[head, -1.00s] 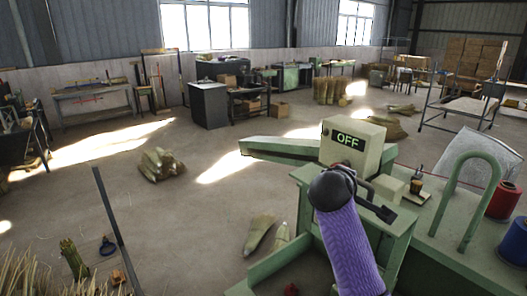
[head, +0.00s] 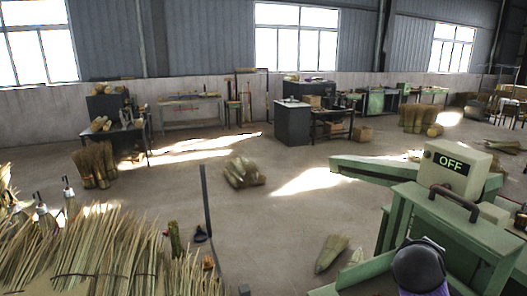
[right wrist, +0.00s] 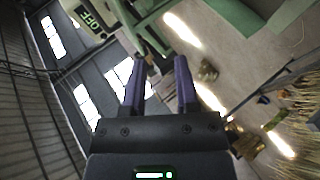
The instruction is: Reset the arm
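My right gripper (right wrist: 160,65) shows in the right wrist view. Its two purple-sided fingers stand apart with nothing between them. The wrist camera sees the room tilted, with the machine's OFF box at the upper left. In the head view, a dark, rounded part of my right arm with some purple (head: 418,268) shows at the bottom right, in front of the green machine (head: 400,215). My left arm and left gripper are not in view.
The green machine with its OFF box (head: 455,168) fills the right side. Piled broom straw (head: 100,250) fills the lower left. A dark upright post (head: 207,215) stands near the middle. A straw bundle (head: 243,173) lies on the open floor (head: 285,220). Workbenches line the back wall.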

